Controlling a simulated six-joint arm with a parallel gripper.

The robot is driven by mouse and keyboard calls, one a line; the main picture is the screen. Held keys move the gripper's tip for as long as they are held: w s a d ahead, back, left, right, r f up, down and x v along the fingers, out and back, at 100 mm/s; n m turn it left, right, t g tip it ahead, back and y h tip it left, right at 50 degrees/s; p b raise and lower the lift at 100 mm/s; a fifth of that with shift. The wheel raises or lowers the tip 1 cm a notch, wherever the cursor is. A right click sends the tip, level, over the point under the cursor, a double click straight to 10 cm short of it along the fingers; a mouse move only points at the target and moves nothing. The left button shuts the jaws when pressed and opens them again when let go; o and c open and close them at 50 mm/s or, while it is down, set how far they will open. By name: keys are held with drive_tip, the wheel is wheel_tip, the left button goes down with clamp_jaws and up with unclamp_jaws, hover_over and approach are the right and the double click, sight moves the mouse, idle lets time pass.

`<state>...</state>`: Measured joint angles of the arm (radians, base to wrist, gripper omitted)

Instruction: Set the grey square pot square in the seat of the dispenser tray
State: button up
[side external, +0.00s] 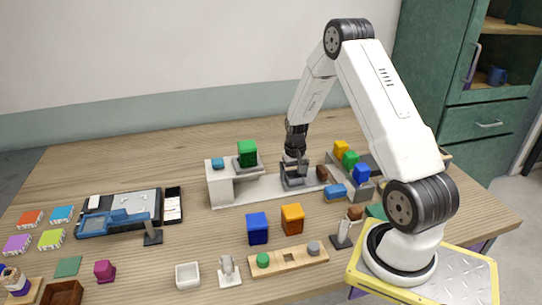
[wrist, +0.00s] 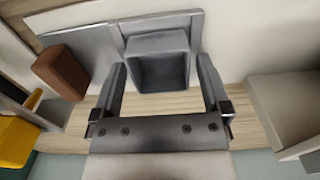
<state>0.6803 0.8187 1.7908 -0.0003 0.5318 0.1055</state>
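The grey square pot (wrist: 160,48) shows in the wrist view as a boxy shape with a dark hollow, between the two fingers of my gripper (wrist: 162,72). The fingers stand wide apart on either side of it, with a narrow gap at the right finger. Contact at the left finger is unclear. In the side view my gripper (side external: 295,168) points down low over the pale dispenser tray (side external: 262,192). The pot is largely hidden there among grey parts. A flat grey plate (wrist: 85,48) adjoins the pot in the wrist view. I cannot tell whether the pot is seated square.
A brown block (wrist: 60,72) lies left of my left finger in the wrist view. A pale raised block (wrist: 285,105) stands to the right. In the side view a green block (side external: 247,152) sits left of my gripper; blue (side external: 257,228) and orange (side external: 292,218) cubes stand in front.

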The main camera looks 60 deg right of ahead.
drive_tip(key=shift+r, duration=0.15)
wheel_tip(320, 180, up, 8)
drive_tip(key=shift+f, duration=0.2)
idle(0.6)
drive_tip(key=shift+a, duration=0.1)
drive_tip(key=a+r+n+t, duration=0.1)
drive_tip(key=a+r+n, duration=0.3)
drive_tip(key=a, duration=1)
drive_tip(key=s+a+r+n, duration=0.1)
drive_tip(key=s+a+n, duration=0.1)
drive_tip(key=a, duration=0.5)
drive_tip(key=s+a+n+t, duration=0.1)
drive_tip(key=s+a+n, duration=0.2)
drive_tip(key=s+a, duration=0.2)
drive_tip(key=shift+a+r+t, duration=0.3)
drive_tip(key=shift+a+r, duration=0.05)
drive_tip(key=shift+a, duration=0.7)
drive_tip(key=shift+w, duration=0.1)
